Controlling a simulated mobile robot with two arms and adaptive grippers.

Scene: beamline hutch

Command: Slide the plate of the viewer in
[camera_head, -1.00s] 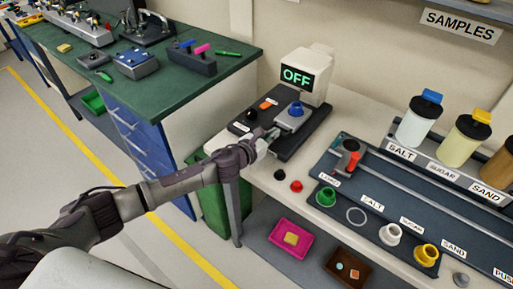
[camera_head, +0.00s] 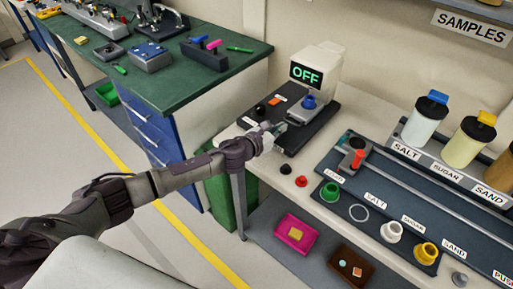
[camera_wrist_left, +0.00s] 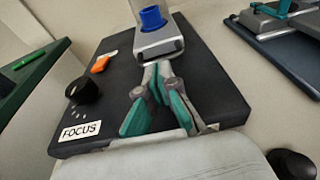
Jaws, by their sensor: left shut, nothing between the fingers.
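The viewer (camera_head: 325,62) is a white unit with a lit OFF screen, on a dark base. Its grey plate (camera_head: 301,113) carries a blue round part (camera_head: 309,102) and lies on the base below the screen; the plate also shows in the left wrist view (camera_wrist_left: 160,42). My left gripper (camera_head: 281,128) is shut and empty, just in front of the plate's near end. In the left wrist view its fingertips (camera_wrist_left: 157,72) are together, close to that end; I cannot tell whether they touch it. My right gripper is not in view.
On the viewer's base are a black FOCUS knob (camera_wrist_left: 84,90) and an orange switch (camera_wrist_left: 100,64). Black and red caps (camera_head: 301,181) lie near the bench's front edge. A dark rail station with labelled cups (camera_head: 391,231) stands to the right.

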